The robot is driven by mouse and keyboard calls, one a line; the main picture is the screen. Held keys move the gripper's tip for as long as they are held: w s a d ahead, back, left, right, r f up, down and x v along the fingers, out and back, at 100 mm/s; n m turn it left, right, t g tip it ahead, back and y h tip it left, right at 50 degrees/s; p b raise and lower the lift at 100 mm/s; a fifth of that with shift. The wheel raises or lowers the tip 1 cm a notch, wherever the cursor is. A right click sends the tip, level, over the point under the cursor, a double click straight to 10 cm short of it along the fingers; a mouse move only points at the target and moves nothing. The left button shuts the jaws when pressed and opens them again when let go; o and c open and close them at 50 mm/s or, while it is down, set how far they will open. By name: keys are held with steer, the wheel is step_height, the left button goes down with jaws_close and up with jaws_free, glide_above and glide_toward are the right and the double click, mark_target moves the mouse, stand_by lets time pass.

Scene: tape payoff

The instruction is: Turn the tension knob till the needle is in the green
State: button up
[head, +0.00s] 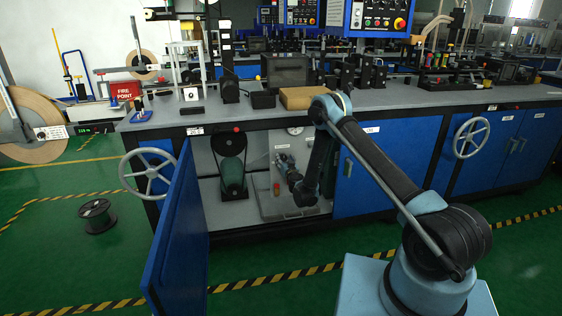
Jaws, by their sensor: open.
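A round white gauge (295,130) shows at the top of a pale panel (268,205) inside the open cabinet; its needle and any green zone are too small to read. My arm hides part of the panel. My gripper (284,163) is small in the picture, in front of the panel and below the gauge. It is open, and I see nothing held in it. I cannot tell whether it touches a fitting. I cannot pick out the tension knob for certain.
The blue cabinet door (180,235) stands open to the left of the panel. A green motor (232,170) with a black pulley is inside. Handwheels (148,173) are on the cabinet front. A black spool (97,215) lies on the floor. The worktop (400,98) is crowded.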

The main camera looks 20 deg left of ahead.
steer(key=shift+w+a, duration=0.1)
steer(key=shift+w, duration=0.4)
steer(key=shift+a, duration=0.15)
steer(key=c, duration=1.1)
steer(key=shift+o, duration=0.2)
steer(key=shift+d, duration=0.25)
steer(key=shift+a, duration=0.2)
